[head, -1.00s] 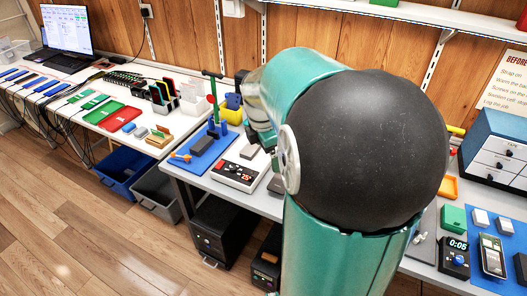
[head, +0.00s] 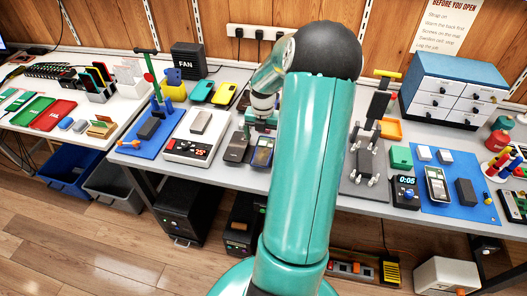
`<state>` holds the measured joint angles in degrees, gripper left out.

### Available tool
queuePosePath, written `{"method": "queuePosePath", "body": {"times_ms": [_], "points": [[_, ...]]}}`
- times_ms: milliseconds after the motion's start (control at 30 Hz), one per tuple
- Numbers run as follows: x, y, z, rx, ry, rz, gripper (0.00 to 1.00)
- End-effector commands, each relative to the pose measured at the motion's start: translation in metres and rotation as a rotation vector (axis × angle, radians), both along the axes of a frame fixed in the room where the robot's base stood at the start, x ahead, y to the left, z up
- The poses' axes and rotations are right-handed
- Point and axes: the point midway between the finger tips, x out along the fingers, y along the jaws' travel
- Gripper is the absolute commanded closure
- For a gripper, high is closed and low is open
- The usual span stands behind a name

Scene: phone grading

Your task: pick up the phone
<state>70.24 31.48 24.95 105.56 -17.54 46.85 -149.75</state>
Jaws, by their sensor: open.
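My gripper (head: 262,123) is at the end of my teal arm, above the middle of the bench and pointing down. Its jaws are open, small in the head view, and partly hidden by my arm. Just in front of and below it lies a dark phone-like device (head: 262,153) with a bluish face; I cannot tell whether they touch. A grey-black slab (head: 237,147) lies to its left. Other phone-like slabs lie on the grey and red hot plate (head: 181,151) and on both blue mats. An opened phone (head: 437,185) lies on the right mat. The frames do not show which one is meant.
A clamp fixture (head: 365,165), a timer (head: 405,192) and a drawer cabinet (head: 450,90) stand to the right. Bare bench is scarce.

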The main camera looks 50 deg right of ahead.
Motion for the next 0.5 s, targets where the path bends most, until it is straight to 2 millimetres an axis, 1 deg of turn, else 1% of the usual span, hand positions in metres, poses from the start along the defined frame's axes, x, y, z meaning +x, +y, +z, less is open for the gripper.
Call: {"method": "queuePosePath", "body": {"times_ms": [33,233,400,500], "points": [[0.001,0.000,-0.005,0.000,0.000,0.001,0.11],[0.001,-0.001,-0.018,0.001,0.000,-0.001,0.11],[0.002,-0.006,-0.044,0.002,0.001,0.001,0.11],[0.002,-0.005,-0.056,0.001,0.000,-0.001,0.11]]}}
